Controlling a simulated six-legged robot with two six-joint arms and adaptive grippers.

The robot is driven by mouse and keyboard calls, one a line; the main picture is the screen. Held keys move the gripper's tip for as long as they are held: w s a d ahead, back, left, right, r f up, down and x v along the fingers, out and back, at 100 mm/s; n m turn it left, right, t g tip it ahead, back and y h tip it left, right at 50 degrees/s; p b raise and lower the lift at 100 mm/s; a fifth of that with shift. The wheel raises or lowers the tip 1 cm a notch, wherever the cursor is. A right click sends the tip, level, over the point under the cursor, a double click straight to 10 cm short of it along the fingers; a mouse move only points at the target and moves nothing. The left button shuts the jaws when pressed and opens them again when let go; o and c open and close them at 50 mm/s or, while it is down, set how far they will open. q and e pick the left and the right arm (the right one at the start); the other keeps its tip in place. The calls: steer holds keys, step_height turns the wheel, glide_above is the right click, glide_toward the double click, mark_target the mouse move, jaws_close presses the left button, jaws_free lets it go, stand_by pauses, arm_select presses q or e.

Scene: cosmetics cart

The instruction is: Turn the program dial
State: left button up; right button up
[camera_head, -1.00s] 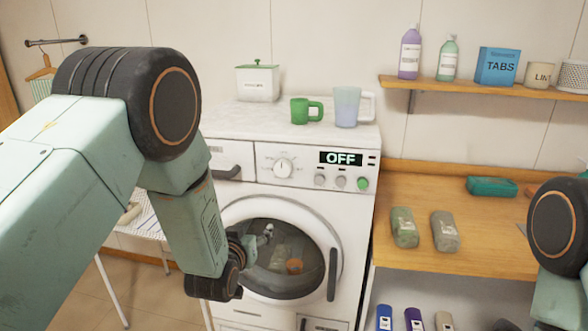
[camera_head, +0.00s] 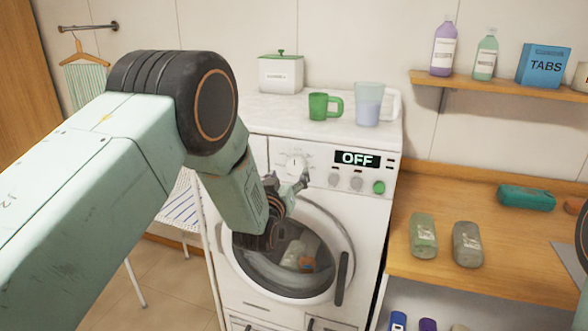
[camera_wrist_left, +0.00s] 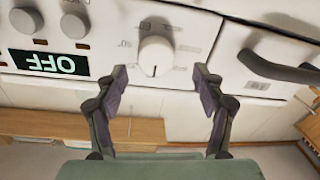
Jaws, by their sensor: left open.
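The white program dial (camera_head: 295,165) is on the washing machine's front panel, left of the display (camera_head: 357,159) reading OFF. My left gripper (camera_head: 288,180) is just below the dial in the head view. In the left wrist view, upside down, the dial (camera_wrist_left: 155,57) shows between and slightly beyond the two fingertips of my open left gripper (camera_wrist_left: 160,76). The fingers look apart from the dial. My right gripper is not in view.
The washing machine's round door (camera_head: 290,262) is shut, with items behind the glass. A green mug (camera_head: 319,106) and a jug (camera_head: 369,105) stand on top. Small knobs and a green button (camera_head: 379,187) sit right of the dial. A wooden counter (camera_head: 500,262) is at the right.

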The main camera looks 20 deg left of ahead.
mark_target(295, 167)
arm_select(q)
steer(key=w, duration=0.1)
steer(key=w+d, duration=0.1)
steer(key=w, duration=0.1)
steer(key=shift+w+a+r, duration=0.15)
steer(key=shift+w+a, duration=0.1)
steer(key=shift+a, duration=0.2)
steer(key=shift+w+d, duration=0.2)
steer(key=shift+w, duration=0.05)
steer(key=shift+d, duration=0.15)
steer(key=c, duration=0.3)
steer(key=shift+s+a, duration=0.15)
steer(key=shift+a, duration=0.15)
steer(key=c, duration=0.5)
steer(key=shift+d, duration=0.15)
steer(key=c, duration=0.4)
